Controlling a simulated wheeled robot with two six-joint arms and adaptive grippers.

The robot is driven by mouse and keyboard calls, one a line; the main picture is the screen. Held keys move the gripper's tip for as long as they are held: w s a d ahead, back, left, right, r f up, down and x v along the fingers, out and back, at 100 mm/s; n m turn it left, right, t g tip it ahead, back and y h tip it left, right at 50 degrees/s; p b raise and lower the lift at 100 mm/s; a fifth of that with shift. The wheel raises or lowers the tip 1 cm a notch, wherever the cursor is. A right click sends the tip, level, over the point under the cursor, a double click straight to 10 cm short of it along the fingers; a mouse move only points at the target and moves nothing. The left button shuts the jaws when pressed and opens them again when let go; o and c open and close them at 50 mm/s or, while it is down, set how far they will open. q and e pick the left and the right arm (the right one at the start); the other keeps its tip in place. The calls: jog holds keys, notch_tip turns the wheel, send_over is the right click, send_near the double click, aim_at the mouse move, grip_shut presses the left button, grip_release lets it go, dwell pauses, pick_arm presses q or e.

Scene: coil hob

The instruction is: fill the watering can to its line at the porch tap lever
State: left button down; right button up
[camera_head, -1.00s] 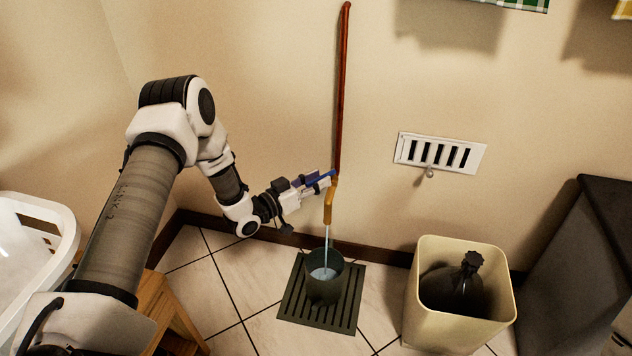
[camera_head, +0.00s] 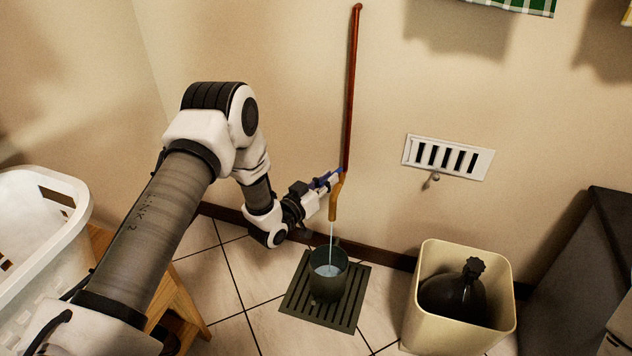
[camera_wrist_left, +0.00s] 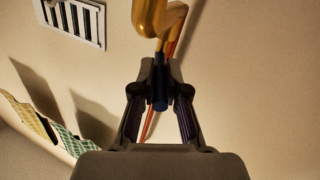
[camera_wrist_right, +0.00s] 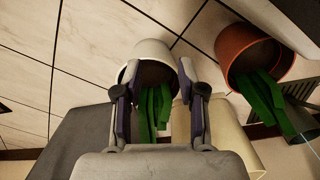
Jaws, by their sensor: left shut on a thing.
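The brass tap (camera_head: 335,200) hangs at the foot of a red-brown pipe, and a thin stream of water runs from it. The dark watering can (camera_head: 328,284) stands upright under the stream, with pale water visible inside; I cannot make out its line. My left gripper (camera_head: 328,184) is at the tap, shut on the blue tap lever (camera_wrist_left: 159,95), which shows between its fingers in the left wrist view. My right gripper (camera_wrist_right: 158,72) is open, its fingers apart, with a white pot (camera_wrist_right: 150,57) holding a green plant in view between them. It is outside the head view.
The can stands on a dark slatted drain grate (camera_head: 296,296) on the tiled floor. A cream bin (camera_head: 424,318) with a dark bottle is to its right, a white basket (camera_head: 62,235) at far left. A terracotta pot (camera_wrist_right: 248,52) with a plant shows in the right wrist view.

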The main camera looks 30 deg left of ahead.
pick_arm(q)
jog(key=shift+s+d+n+y+p, duration=0.15)
jog(key=shift+d+n+y, duration=0.2)
jog(key=shift+y, duration=0.25)
jog(key=shift+w+d+n+y+p, duration=0.1)
jog(key=shift+d+n+y+p, duration=0.1)
jog(key=shift+n+y, duration=0.35)
jog(key=shift+d+n+y+p, duration=0.25)
jog(key=shift+n+y, duration=0.35)
jog(key=shift+y, duration=0.5)
jog(key=shift+d+n+y+p, duration=0.1)
jog(key=shift+d+n+y, duration=0.15)
jog(key=shift+n+y, duration=0.6)
jog(key=shift+y, duration=0.3)
jog(key=c, duration=1.2)
grip_release()
jog(key=s+d, duration=0.2)
jog(key=s, duration=1)
